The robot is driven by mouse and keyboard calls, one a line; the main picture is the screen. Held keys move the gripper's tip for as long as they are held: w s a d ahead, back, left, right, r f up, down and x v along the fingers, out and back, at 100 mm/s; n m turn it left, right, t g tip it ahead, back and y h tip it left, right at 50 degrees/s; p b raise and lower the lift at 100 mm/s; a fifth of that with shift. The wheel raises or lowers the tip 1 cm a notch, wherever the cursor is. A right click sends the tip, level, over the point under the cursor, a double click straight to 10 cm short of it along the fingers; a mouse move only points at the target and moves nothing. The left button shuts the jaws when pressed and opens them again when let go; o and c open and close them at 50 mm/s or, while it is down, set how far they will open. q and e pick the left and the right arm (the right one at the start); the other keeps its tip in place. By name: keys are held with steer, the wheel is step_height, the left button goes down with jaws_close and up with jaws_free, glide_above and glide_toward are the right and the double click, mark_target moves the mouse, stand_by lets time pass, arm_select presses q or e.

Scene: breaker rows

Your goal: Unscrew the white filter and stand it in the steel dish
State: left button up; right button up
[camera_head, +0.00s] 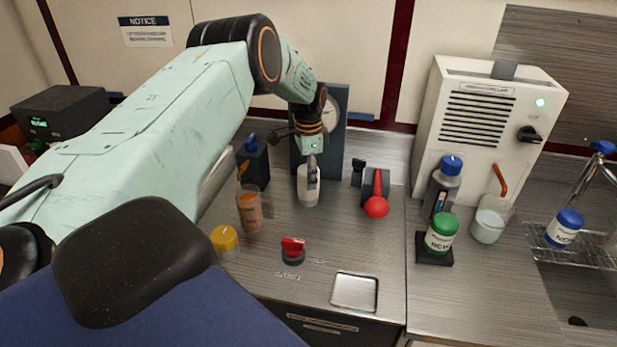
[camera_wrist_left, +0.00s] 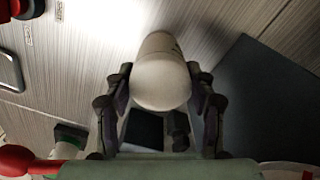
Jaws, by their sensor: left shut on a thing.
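The white filter (camera_head: 309,188) is a white cylinder in front of a dark upright panel (camera_head: 336,133) at the back of the bench. My left gripper (camera_head: 311,168) comes down on it from above and is shut on it. In the left wrist view the filter (camera_wrist_left: 162,75) sits between the two fingers of the left gripper (camera_wrist_left: 162,98). Whether its far end is still attached to anything cannot be told. The steel dish (camera_head: 355,291) is a shallow square tray at the bench's front edge, and it looks empty. My right gripper is not in view.
A red-ball lever (camera_head: 376,205) stands right of the filter. An orange bottle (camera_head: 249,208), a yellow-capped jar (camera_head: 225,240) and a red knob (camera_head: 293,248) lie left and front. A green-capped jar (camera_head: 441,233) stands at right. The bench around the dish is clear.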

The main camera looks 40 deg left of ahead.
arm_select(q)
steer(key=n+p, duration=0.1)
steer(key=n, duration=0.3)
steer(key=shift+n, duration=0.4)
steer(key=shift+n+p, duration=0.3)
steer(key=shift+n, duration=0.7)
steer(key=o, duration=1)
steer(key=shift+o, duration=0.2)
